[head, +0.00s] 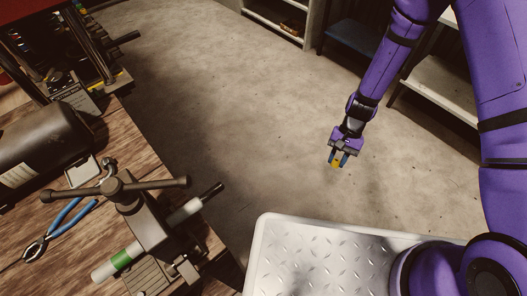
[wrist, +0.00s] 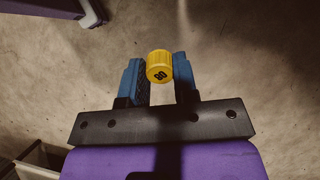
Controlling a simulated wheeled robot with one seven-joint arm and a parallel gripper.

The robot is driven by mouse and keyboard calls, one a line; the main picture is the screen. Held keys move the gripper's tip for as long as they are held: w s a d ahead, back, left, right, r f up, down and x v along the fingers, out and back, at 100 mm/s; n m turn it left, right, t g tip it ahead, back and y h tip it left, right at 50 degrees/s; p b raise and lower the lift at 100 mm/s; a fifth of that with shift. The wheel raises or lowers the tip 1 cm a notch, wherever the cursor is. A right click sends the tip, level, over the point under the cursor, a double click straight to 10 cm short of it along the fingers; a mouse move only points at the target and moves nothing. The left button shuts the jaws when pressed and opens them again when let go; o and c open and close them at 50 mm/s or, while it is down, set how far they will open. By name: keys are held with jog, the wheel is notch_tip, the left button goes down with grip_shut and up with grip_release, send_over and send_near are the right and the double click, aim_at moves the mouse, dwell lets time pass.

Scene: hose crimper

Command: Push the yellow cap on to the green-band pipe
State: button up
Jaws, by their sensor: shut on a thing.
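The yellow cap (wrist: 160,66) is held between the two blue fingers of my gripper (wrist: 159,75) in the wrist view, near their tips. Dark marks show on its face. In the head view my gripper (head: 339,159) hangs over open floor, right of the bench, with the yellow cap (head: 336,163) small between the fingers. The green-band pipe (head: 122,260) is white with a green band and lies clamped in the vise (head: 145,220) on the wooden bench at lower left. A pale section with a dark tip (head: 190,208) sticks out to the vise's right. My gripper is well apart from the pipe.
Blue-handled pliers (head: 62,217) and a dark cylinder (head: 45,140) lie on the bench (head: 140,150). A metal tread-plate surface (head: 330,258) is at the bottom. Shelves (head: 440,85) stand at upper right. The concrete floor (head: 230,100) between is clear.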

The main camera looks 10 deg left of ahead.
jog(key=s+a+r+m+g+y, duration=0.1)
jog(key=s+a+r+g+y, duration=0.3)
jog(key=s+a+r, duration=0.3)
jog(key=s+a+r+m+g+y, duration=0.2)
jog(key=s+a+r+g+y, duration=0.2)
jog(key=s+a+r, duration=0.4)
jog(key=shift+s+a+r+m+y, duration=0.3)
jog(key=shift+a+r+y, duration=0.4)
jog(key=shift+a+r, duration=2.05)
jog(key=shift+w+a+f, duration=0.1)
jog(key=shift+a+f, duration=0.6)
jog(key=shift+f, duration=0.05)
jog(key=shift+x, duration=2.9)
jog(key=shift+x, duration=1.35)
jog(key=o, duration=1)
jog(key=shift+r, duration=0.15)
jog(key=shift+c, duration=0.2)
jog(key=shift+d, duration=0.1)
